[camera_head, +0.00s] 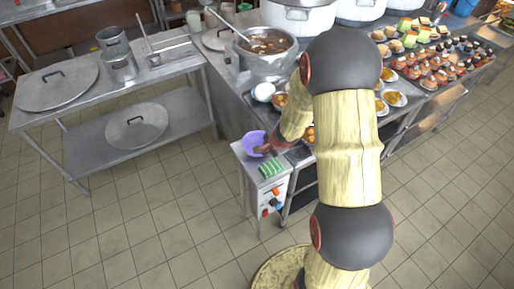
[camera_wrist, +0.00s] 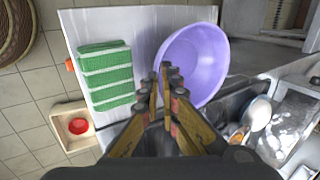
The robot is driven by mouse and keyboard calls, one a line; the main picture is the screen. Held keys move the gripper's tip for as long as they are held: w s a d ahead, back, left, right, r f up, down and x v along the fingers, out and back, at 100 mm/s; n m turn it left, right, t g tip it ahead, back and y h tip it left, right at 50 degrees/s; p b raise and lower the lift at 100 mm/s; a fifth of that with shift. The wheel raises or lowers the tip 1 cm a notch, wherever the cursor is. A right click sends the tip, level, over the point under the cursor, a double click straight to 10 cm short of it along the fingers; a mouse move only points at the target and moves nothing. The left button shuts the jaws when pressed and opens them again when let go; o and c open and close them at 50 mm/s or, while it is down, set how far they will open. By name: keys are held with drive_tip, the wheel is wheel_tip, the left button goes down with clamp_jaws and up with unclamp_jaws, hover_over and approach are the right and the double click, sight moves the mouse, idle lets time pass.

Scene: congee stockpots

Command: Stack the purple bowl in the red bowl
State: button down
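The purple bowl (camera_head: 252,140) stands on a small metal side counter, at the left end of the cooking line. In the wrist view the purple bowl (camera_wrist: 200,58) is large, with its open top showing. My gripper (camera_head: 263,149) is at the bowl's near right edge. In the wrist view its fingertips (camera_wrist: 164,78) are close together and overlap the bowl's rim. I cannot tell whether they pinch the rim or are just above it. I cannot make out a red bowl in either view; my arm covers part of the counter.
A green-and-white striped cloth (camera_head: 271,169) lies beside the bowl, at the counter's front. A large stew pot (camera_head: 265,58) and a white round item (camera_head: 264,92) are behind. Plates of food line the right counter. A metal table (camera_head: 170,72) stands left across open floor.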

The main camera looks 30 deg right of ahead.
drive_tip(key=shift+r, duration=0.1)
drive_tip(key=shift+r+p, duration=0.4)
drive_tip(key=shift+r, duration=0.05)
drive_tip(key=s+a+r+p, duration=0.4)
drive_tip(key=s+r, duration=0.8)
drive_tip(key=s, duration=0.1)
drive_tip(key=shift+s, duration=0.2)
